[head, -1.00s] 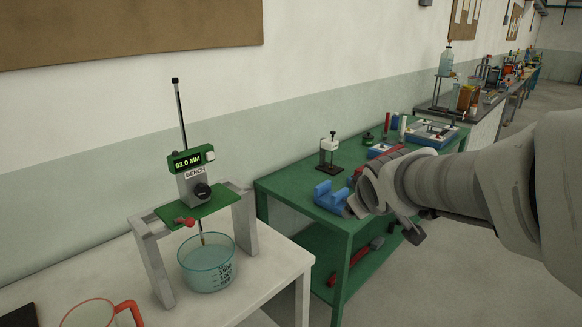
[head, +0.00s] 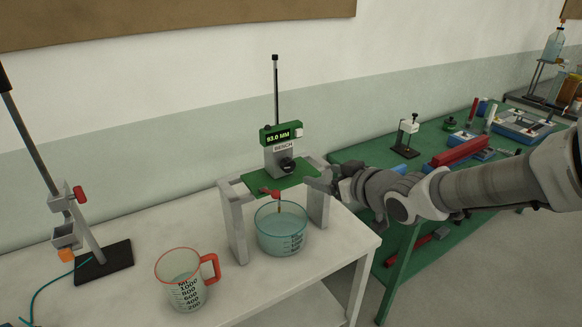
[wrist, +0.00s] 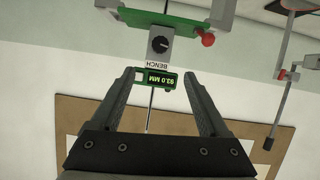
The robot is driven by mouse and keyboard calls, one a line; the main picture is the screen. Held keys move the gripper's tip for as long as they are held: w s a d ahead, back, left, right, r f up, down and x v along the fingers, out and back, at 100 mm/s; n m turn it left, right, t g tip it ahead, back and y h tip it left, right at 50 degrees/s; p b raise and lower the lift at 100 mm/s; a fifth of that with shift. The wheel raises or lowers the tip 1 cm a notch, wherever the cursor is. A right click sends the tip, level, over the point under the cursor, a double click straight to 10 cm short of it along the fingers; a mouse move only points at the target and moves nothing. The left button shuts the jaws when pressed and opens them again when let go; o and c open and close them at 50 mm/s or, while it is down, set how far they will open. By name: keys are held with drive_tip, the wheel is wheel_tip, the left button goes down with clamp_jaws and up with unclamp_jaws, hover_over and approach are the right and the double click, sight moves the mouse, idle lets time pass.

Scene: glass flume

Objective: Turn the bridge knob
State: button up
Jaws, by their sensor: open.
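The bridge knob (head: 287,164) is a black dial on the grey block under a green display reading 93.0 MM (head: 281,133). The block is labelled BENCH and stands on a green plate (head: 262,181) across two grey legs. In the wrist view, which is upside down, the knob (wrist: 160,45) with its pale pointer mark lies beyond the fingers, and the display (wrist: 158,79) shows between them. My gripper (wrist: 158,72) is open and empty. In the head view my gripper (head: 322,182) is just right of the knob, apart from it as far as I can tell.
A glass bowl of liquid (head: 282,230) stands under the bridge. A red-rimmed measuring jug (head: 183,280) is in front on the white table (head: 245,290). A clamp stand (head: 105,262) is at left. A green bench (head: 435,170) with tools is at right.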

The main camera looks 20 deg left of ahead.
sight(290, 166)
drive_tip(key=b+x, duration=0.2)
drive_tip(key=x, duration=1.4)
drive_tip(key=shift+w+a+f, duration=0.1)
drive_tip(key=shift+w+f, duration=0.05)
drive_tip(key=shift+f, duration=0.15)
clamp_jaws()
